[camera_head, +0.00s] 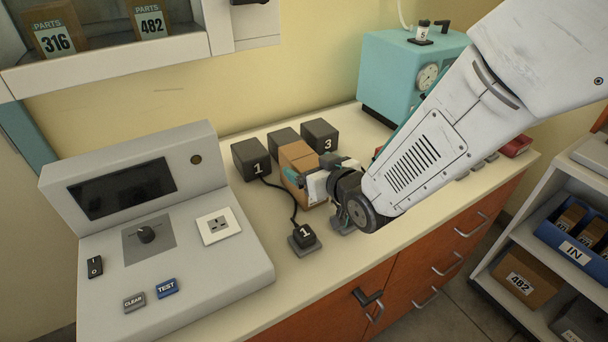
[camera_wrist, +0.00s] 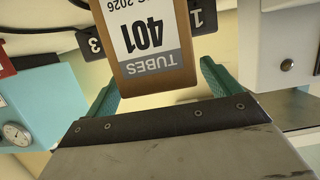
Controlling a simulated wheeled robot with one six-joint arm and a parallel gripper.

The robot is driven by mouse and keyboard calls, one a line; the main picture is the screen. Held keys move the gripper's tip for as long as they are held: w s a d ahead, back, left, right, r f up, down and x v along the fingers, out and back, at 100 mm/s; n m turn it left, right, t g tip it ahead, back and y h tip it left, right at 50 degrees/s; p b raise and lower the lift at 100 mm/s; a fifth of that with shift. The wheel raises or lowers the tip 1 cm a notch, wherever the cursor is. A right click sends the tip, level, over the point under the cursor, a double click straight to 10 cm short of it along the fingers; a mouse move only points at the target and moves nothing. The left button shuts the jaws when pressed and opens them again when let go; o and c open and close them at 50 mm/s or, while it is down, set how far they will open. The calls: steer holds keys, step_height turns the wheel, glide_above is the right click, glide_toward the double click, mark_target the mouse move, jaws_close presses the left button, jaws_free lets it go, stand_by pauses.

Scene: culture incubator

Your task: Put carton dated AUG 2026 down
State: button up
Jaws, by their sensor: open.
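The brown carton (camera_head: 296,157) stands on the counter (camera_head: 262,315), just in front of the row of black blocks. In the wrist view the carton (camera_wrist: 160,78) appears upside down, with a white label reading TUBES 401 and a date ending in 2026; the month is cut off. My gripper (camera_head: 303,180) is at the carton's near side. In the wrist view the teal fingers of my gripper (camera_wrist: 158,85) are apart, one on each side of the carton, with gaps showing. The carton's base is partly hidden by my gripper in the head view.
Black blocks marked 1 (camera_head: 251,158) and 3 (camera_head: 320,135) flank another block behind the carton. A corded plug marked 1 (camera_head: 304,238) lies near the front edge. A grey console (camera_head: 70,215) stands left, a teal machine (camera_head: 385,75) back right, and shelves right.

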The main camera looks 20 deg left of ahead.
mark_target(298, 156)
steer(key=shift+x, duration=1.25)
steer(key=c, duration=1.2)
steer(key=shift+c, duration=0.5)
steer(key=shift+r, duration=0.1)
